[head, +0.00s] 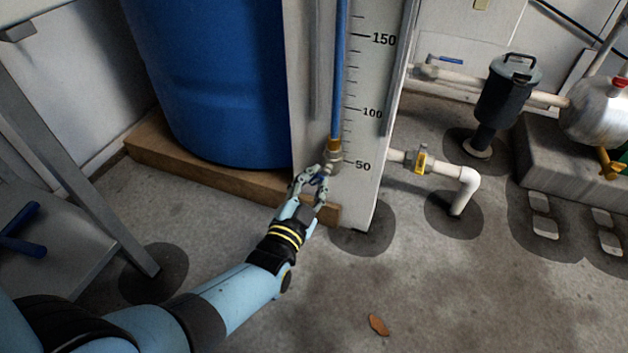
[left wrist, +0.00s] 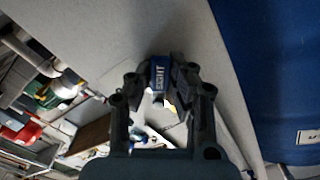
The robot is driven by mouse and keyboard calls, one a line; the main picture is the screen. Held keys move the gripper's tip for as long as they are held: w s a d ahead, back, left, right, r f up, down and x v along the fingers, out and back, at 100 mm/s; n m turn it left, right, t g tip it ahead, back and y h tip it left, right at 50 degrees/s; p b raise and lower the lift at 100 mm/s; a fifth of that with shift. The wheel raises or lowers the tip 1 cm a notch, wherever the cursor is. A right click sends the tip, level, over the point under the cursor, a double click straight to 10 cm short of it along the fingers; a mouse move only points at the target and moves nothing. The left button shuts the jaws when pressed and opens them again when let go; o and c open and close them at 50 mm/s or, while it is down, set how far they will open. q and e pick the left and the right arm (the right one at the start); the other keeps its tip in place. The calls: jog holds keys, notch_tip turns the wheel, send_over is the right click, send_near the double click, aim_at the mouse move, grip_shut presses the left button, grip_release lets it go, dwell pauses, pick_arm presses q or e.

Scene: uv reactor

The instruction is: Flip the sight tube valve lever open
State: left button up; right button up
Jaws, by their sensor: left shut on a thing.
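The sight tube (head: 340,80) runs up the white graduated board (head: 372,80) and holds blue liquid. At its foot is a brass and metal valve fitting (head: 334,152). My left gripper (head: 322,176) is at this valve and is shut on its small blue lever. In the left wrist view the blue lever (left wrist: 159,76), with white lettering that seems to read "IGHT", sits between the fingertips of my left gripper (left wrist: 160,85). In the head view the fingers hide most of the lever. My right gripper is in neither view.
A large blue tank (head: 215,80) stands on a wooden base (head: 165,150) left of the board. White piping with a yellow valve (head: 421,160) lies to the right. A dark filter housing (head: 507,92) stands further right. The front floor is clear apart from a brown leaf (head: 378,325).

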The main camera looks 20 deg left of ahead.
pick_arm(q)
grip_shut()
jog(key=shift+f, duration=0.1)
jog(key=shift+s+d+f+n, duration=0.1)
jog(key=shift+d+n, duration=0.3)
jog(key=shift+n, duration=0.8)
jog(key=shift+d+f+n, duration=0.15)
jog(key=shift+d+n, duration=0.2)
jog(key=shift+n, duration=0.85)
jog(key=shift+s+d+f+n, duration=0.1)
jog(key=shift+d+n, duration=0.3)
jog(key=shift+n, duration=0.8)
jog(key=o, duration=0.7)
grip_release()
jog(key=shift+w, duration=0.1)
jog(key=shift+o, duration=0.2)
